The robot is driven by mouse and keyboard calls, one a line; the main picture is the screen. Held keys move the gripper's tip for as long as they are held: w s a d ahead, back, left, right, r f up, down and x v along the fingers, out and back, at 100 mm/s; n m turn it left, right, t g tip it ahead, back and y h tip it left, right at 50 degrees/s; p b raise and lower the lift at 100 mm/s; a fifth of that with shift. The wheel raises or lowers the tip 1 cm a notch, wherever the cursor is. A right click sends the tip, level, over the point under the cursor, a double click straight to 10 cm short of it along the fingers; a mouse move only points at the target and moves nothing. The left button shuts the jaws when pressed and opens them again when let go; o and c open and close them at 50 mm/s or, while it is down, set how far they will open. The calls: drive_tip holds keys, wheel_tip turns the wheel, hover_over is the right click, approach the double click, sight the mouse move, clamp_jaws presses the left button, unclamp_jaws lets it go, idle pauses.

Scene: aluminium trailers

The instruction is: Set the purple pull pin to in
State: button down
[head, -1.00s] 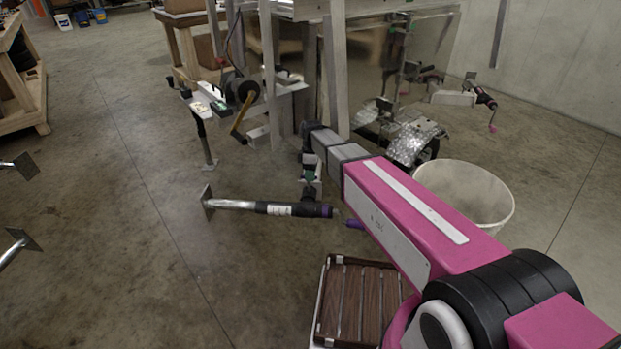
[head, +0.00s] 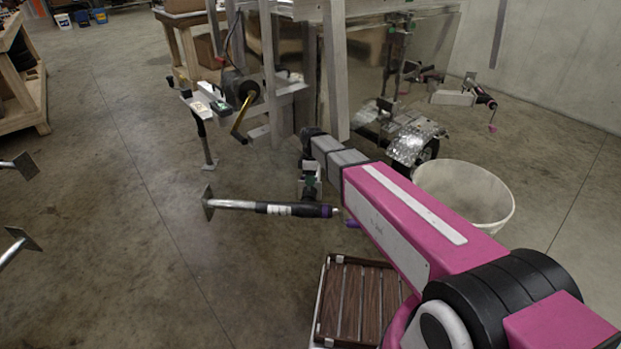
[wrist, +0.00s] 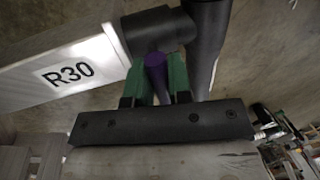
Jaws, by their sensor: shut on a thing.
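The purple pull pin (wrist: 156,72) shows in the wrist view between the two green fingertips of my gripper (wrist: 157,84). My gripper is shut on it. The pin's far end meets a black clamp (wrist: 158,34) beside a dark upright tube (wrist: 207,45); how far in the pin sits cannot be told. In the head view my gripper (head: 310,186) is just above a jockey stand lying across the picture, its black tube (head: 295,209) carrying a purple band.
Open concrete floor lies to the left.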

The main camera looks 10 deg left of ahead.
sight(310, 191)
drive_tip(key=shift+s+f, duration=0.15)
drive_tip(key=shift+f, duration=1.4)
drive_tip(key=c, duration=1.1)
unclamp_jaws()
wheel_tip(310, 191, up, 11)
drive_tip(key=w, duration=0.2)
drive_tip(key=shift+w+f, duration=0.15)
drive_tip(key=shift+f, duration=0.05)
drive_tip(key=shift+a, duration=0.1)
